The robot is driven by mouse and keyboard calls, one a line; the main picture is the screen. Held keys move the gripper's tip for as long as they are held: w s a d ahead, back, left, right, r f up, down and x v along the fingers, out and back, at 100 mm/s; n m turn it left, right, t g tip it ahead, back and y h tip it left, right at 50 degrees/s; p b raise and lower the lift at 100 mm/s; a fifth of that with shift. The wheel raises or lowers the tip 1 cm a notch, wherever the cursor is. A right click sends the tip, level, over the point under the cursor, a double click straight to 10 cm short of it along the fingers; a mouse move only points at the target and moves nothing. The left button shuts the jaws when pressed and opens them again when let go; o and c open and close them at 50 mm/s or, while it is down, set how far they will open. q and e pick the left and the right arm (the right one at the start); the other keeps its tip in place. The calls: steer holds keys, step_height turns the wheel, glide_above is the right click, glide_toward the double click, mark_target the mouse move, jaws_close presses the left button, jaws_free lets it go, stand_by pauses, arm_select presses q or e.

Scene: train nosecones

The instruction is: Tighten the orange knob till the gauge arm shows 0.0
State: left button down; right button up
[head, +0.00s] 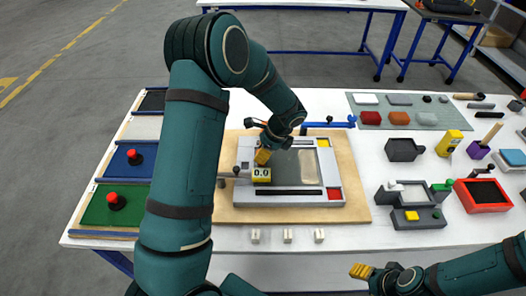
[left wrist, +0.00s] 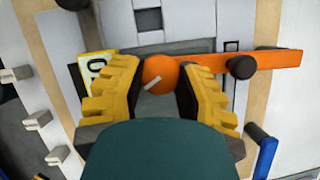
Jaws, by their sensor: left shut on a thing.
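My left gripper (head: 263,156) reaches down onto the grey fixture (head: 334,181) on the wooden board. In the left wrist view, its ridged yellow fingers (left wrist: 160,82) are shut on the round orange knob (left wrist: 159,72), which has a short white mark on its top. An orange arm (left wrist: 275,60) runs right from behind the knob.
Green (head: 128,207) and blue (head: 136,161) panels with red buttons lie at the left of the table. Grey parts, a red tray (head: 483,209) and tools crowd the right side. Several small pale blocks (head: 287,236) line the front edge.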

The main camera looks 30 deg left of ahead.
arm_select(q)
steer(key=shift+s+f, duration=0.15)
stand_by(0.4)
steer(key=c, duration=0.5)
jaws_free()
steer(key=shift+c, duration=0.2)
steer(key=v, duration=1.2)
